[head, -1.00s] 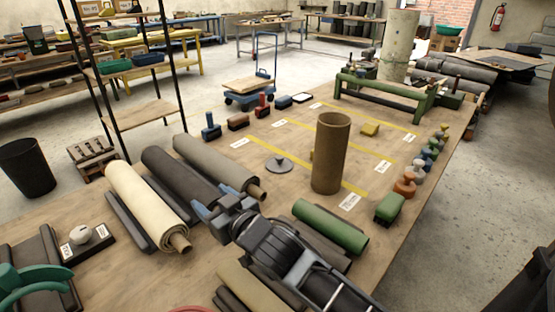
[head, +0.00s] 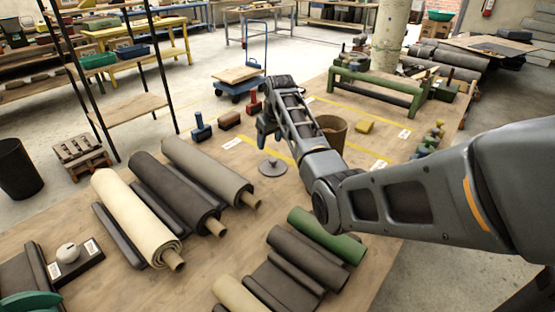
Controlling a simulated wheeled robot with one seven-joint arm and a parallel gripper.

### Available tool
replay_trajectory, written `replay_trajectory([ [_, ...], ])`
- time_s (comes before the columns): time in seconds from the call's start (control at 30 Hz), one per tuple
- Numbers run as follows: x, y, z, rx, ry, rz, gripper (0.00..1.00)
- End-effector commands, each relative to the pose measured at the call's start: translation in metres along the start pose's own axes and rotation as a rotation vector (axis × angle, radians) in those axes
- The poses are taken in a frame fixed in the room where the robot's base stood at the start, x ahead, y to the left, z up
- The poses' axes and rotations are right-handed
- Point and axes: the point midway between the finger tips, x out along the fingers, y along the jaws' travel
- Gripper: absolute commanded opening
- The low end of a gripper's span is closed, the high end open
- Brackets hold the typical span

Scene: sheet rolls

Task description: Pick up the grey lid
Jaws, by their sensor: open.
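The grey lid (head: 272,168) lies flat on the wooden table, a round disc with a small knob on top. It is in plain view, just left of my forearm. My gripper (head: 264,138) hangs from the end of my arm, beyond the lid and above it in the picture. It looks clear of the lid and empty. Its fingers are small and partly merge with the arm, so the gap between them is hard to see.
A tall brown tube (head: 333,128) stands right of the lid, partly hidden by my arm. Cream (head: 138,215) and dark rolls (head: 178,190) lie to the left. A green roll (head: 325,234) and dark rolls lie nearer. Blue (head: 201,128) and red stamp-like tools stand behind.

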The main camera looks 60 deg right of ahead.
Motion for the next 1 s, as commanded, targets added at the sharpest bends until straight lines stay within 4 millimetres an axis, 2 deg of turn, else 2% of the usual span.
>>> replay_trajectory([
  [0.03, -0.001, 0.009, 0.011, -0.004, -0.025, -0.02, 0.62],
  [0.1, 0.0, 0.014, 0.022, -0.013, -0.046, -0.044, 0.62],
  [0.2, 0.006, 0.016, 0.028, -0.021, -0.058, -0.06, 0.62],
  [0.57, 0.037, 0.012, 0.031, -0.022, -0.058, -0.06, 0.62],
  [0.73, 0.066, 0.009, 0.036, -0.02, -0.057, -0.059, 0.62],
  [1.0, 0.08, 0.008, 0.035, -0.02, -0.055, -0.058, 0.62],
])
